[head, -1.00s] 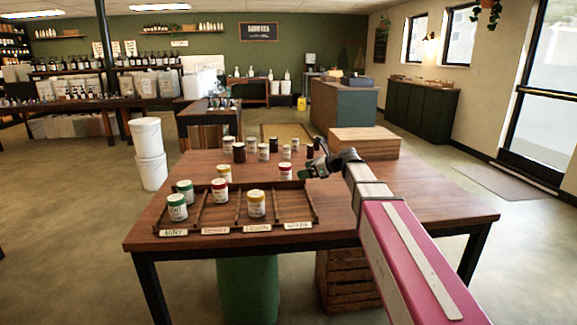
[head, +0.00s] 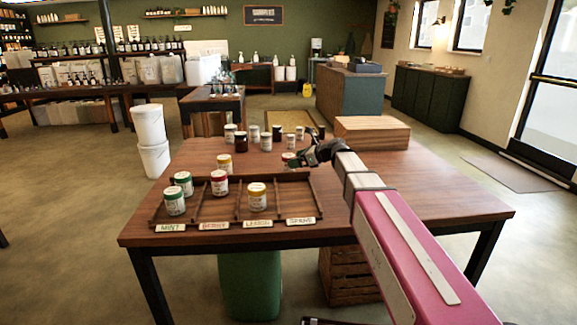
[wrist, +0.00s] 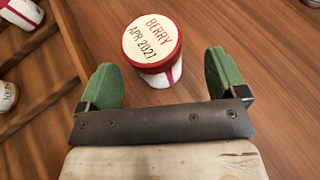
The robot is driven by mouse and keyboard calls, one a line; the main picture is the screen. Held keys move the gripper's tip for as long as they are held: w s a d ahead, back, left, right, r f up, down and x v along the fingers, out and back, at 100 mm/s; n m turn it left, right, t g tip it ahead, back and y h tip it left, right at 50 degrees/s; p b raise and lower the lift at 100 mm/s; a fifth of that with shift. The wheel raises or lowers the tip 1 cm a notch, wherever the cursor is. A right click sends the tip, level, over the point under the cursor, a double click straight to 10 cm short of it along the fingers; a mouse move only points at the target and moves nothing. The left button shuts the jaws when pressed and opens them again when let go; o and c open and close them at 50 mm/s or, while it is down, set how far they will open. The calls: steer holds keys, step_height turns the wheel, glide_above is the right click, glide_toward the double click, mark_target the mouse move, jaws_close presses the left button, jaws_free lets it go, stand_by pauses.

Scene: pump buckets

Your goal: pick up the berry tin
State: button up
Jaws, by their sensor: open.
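The berry tin (wrist: 153,45), white with a red band and a lid lettered "BERRY APR 2021", stands on the table just ahead of my gripper (wrist: 160,82) in the wrist view. My gripper's green fingers are open, one on each side of the tin's near part, with clear gaps; nothing is held. In the head view the tin (head: 288,156) stands behind the tray, its lower part hidden by my gripper (head: 298,161). Another red-lidded tin (head: 219,182) stands in the tray's berry-labelled compartment.
The divided tray (head: 277,218) also holds green-lidded tins (head: 174,201) at left and a yellow-lidded tin (head: 257,197). Several jars (head: 240,143) stand along the table's far side.

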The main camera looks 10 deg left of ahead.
steer(key=x, duration=0.4)
steer(key=shift+s+a, duration=0.2)
steer(key=shift+s, duration=0.05)
steer(key=c, duration=1.1)
steer(key=shift+r, duration=0.1)
